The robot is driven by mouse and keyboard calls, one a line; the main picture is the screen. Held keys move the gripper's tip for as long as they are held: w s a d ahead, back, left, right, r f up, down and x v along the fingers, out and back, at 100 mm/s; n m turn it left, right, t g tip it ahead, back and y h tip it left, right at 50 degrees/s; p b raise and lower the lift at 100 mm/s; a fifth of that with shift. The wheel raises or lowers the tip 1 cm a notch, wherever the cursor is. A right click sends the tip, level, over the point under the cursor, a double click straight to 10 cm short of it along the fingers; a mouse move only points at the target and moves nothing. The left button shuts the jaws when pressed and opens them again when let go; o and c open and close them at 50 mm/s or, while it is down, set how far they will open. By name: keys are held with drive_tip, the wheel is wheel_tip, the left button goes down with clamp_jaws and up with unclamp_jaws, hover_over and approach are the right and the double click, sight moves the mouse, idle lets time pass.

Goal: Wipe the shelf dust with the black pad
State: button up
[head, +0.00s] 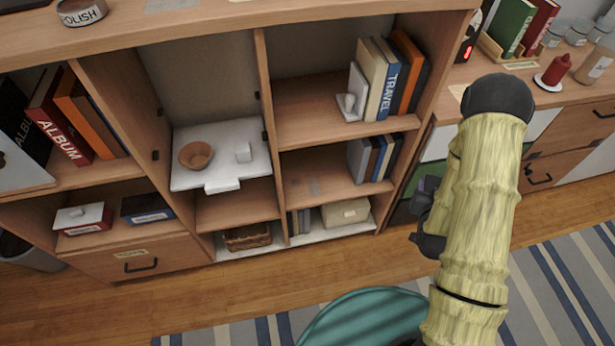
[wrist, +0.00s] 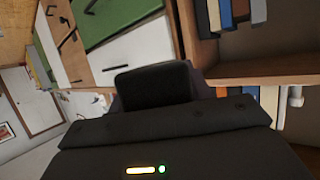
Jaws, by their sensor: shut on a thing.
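My gripper (head: 424,212) is in front of the right end of the shelf unit, partly hidden by my pale yellow arm in the head view. It is shut on the black pad (wrist: 153,86), which shows as a dark block in the wrist view. In the head view I cannot separate the pad from the dark gripper. Faint grey dust (head: 313,186) lies on the middle-right shelf (head: 332,194), left of some books. The gripper is to the right of this shelf, apart from the dust.
Books (head: 374,158) stand at the right of the dusty shelf. A white board with a wooden bowl (head: 196,155) is in the compartment to its left. A beige box (head: 345,212) sits below. A teal round seat (head: 365,320) stands on the floor in front.

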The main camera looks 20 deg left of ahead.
drive_tip(key=shift+w+a, duration=0.1)
drive_tip(key=shift+w, duration=0.1)
drive_tip(key=shift+s, duration=0.3)
drive_tip(key=shift+a+f, duration=0.15)
drive_tip(key=shift+a, duration=0.15)
drive_tip(key=w+a+f+n+y+b, duration=0.2)
drive_tip(key=w+a+f+y+b, duration=0.1)
drive_tip(key=a+f+b, duration=0.5)
drive_tip(key=n+g+y+b, duration=0.4)
drive_tip(key=n+y+b, duration=0.2)
drive_tip(key=b, duration=0.4)
hover_over(313, 197)
drive_tip(key=f, duration=0.9)
drive_tip(key=shift+d+f, duration=0.25)
drive_tip(key=shift+d, duration=0.05)
drive_tip(key=shift+a+r+n, duration=0.1)
drive_tip(key=shift+a+n, duration=0.15)
drive_tip(key=shift+n, duration=0.05)
drive_tip(key=shift+f+b, duration=2.1)
drive_tip(key=shift+f, duration=0.95)
